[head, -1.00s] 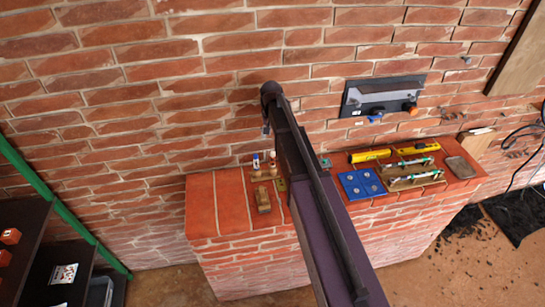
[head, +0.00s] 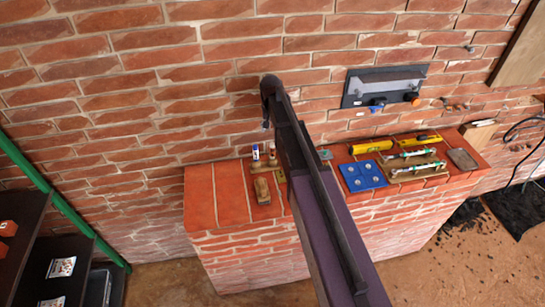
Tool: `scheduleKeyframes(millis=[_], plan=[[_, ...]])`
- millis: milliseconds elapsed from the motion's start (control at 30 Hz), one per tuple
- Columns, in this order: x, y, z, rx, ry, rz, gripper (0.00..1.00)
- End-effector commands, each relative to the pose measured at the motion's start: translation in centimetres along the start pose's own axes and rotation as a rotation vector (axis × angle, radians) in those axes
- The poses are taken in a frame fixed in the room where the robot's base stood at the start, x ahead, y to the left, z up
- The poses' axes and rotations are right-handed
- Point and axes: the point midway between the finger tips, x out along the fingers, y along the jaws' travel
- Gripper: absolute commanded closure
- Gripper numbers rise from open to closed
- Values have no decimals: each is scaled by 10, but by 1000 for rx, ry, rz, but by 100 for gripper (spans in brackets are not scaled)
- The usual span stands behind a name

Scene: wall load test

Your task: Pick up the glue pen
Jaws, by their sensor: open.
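Two small upright pens or tubes stand on the brick ledge just left of my arm, one with a blue cap (head: 256,152) and one with a red cap (head: 272,154). Two white-and-green pen-like tools, an upper one (head: 410,154) and a lower one (head: 416,169), lie on a wooden board (head: 436,175) at the ledge's right. I cannot tell which of these is the glue pen. My gripper (head: 266,123) is open and mostly hidden behind my arm. Its visible part shows against the wall, above and apart from the capped pens.
The brick ledge (head: 215,212) also carries a wooden block (head: 262,190), a blue plate (head: 362,177), yellow tools (head: 371,147) and a grey block (head: 462,160). A dark panel (head: 385,87) hangs on the brick wall. A dark shelf (head: 60,240) with a green post stands at left.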

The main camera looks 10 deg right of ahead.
Motion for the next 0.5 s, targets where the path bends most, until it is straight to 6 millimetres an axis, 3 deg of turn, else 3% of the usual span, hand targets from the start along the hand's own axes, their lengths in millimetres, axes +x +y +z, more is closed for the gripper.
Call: scheduleKeyframes(millis=[500], plan=[[44,0,0,0,0,0,31]])
